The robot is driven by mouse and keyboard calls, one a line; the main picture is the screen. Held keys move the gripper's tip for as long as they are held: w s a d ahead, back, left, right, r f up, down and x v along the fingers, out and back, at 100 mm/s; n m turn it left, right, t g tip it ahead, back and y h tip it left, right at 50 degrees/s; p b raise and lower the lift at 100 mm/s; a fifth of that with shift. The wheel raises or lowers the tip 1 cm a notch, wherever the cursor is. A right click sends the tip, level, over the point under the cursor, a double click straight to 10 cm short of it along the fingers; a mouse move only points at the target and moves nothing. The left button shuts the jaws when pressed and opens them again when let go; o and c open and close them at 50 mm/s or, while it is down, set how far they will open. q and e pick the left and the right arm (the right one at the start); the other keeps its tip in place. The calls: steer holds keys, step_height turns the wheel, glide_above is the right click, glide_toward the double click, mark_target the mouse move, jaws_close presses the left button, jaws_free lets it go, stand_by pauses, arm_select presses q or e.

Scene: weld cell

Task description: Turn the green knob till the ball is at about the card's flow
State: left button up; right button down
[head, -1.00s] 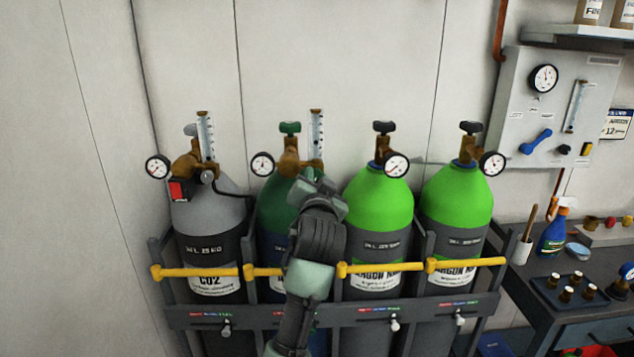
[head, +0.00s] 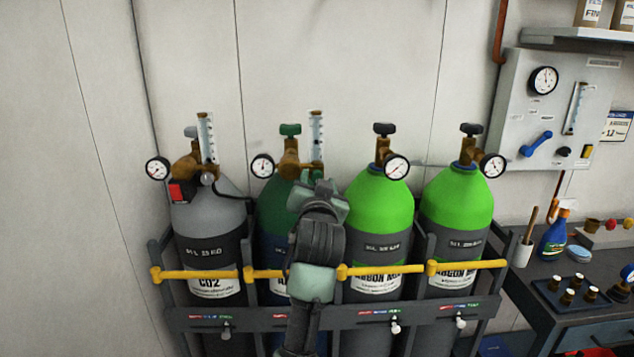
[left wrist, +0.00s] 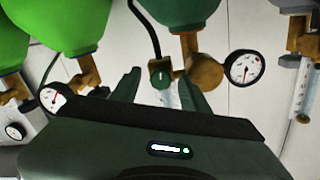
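The green knob (left wrist: 161,79) shows in the left wrist view at the base of the flow tube, on the brass regulator of the dark green cylinder (head: 275,203). My left gripper (left wrist: 162,88) is open, its two fingers apart with the knob in the gap between them; contact cannot be told. In the head view my left gripper (head: 318,187) hides the knob. The flow tube (head: 317,133) stands upright above it; its ball is too small to make out. A card (head: 618,125) with a blue header hangs at the right and seems to show 12. My right gripper is not in view.
A grey CO2 cylinder (head: 207,214) stands left and two bright green cylinders (head: 379,208) stand right, behind a yellow bar (head: 385,270). A dark green valve handle (head: 290,130) and a gauge (head: 262,166) are close to the gripper. A bench (head: 540,285) is at right.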

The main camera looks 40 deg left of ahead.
arm_select(q)
steer(key=shift+r, duration=0.1)
steer(key=b+v, duration=0.1)
steer(key=v, duration=0.6)
steer(key=shift+s+d+b, duration=0.3)
steer(key=shift+s+b, duration=0.05)
steer(key=shift+w, duration=0.1)
